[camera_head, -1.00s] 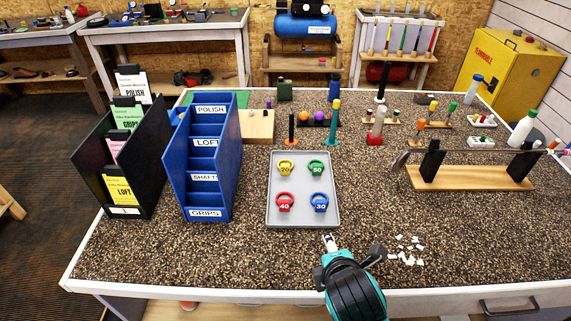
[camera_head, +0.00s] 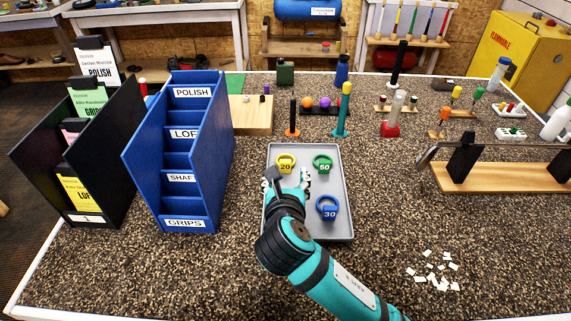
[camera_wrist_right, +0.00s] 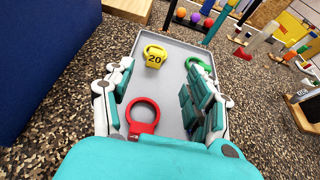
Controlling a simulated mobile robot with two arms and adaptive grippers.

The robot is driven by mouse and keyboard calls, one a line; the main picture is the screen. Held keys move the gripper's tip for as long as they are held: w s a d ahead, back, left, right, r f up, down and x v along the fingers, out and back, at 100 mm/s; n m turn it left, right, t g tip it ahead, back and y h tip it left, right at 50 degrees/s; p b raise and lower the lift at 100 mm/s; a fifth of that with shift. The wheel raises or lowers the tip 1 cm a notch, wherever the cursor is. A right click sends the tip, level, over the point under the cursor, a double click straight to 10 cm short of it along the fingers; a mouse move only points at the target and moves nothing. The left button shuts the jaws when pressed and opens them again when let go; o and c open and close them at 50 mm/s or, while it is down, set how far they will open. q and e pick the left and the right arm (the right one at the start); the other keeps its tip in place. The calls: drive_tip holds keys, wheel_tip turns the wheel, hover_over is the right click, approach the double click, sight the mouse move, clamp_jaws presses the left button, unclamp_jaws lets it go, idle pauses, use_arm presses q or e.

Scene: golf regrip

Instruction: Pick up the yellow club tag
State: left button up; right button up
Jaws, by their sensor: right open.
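The yellow club tag (camera_head: 286,164), marked 20, lies in the far left part of the grey tray (camera_head: 340,236). It also shows in the wrist view (camera_wrist_right: 155,59), beyond my fingers. My right gripper (camera_head: 286,181) is open and empty over the tray's left side, just on the near side of the yellow tag. In the wrist view a red ring tag (camera_wrist_right: 143,117) lies between and below the open fingers (camera_wrist_right: 160,92). The gripper hides the red tag in the head view. My left gripper is not in view.
A green tag (camera_head: 322,164) marked 50 and a blue tag (camera_head: 327,210) marked 30 lie on the tray's right side. A tall blue sorter (camera_head: 222,150) stands left of the tray. Orange and teal posts (camera_head: 345,112) stand behind it. White scraps (camera_head: 436,270) lie at the right.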

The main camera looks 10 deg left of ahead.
sight(285, 162)
drive_tip(key=x, duration=0.6)
drive_tip(key=shift+f, duration=0.1)
drive_tip(key=shift+x, duration=0.9)
drive_tip(key=shift+w+a+f, duration=0.1)
drive_tip(key=shift+w+f, duration=0.05)
drive_tip(key=shift+w, duration=0.1)
drive_tip(key=x, duration=0.3)
drive_tip(key=shift+w+a+f+p, duration=0.1)
drive_tip(key=shift+a+f+p, duration=0.15)
drive_tip(key=shift+p, duration=0.1)
drive_tip(key=shift+w+f, duration=0.25)
drive_tip(key=shift+w, duration=0.25)
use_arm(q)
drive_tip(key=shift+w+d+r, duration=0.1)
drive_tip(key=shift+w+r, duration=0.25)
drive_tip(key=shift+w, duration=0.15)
use_arm(e)
drive_tip(key=c, duration=1)
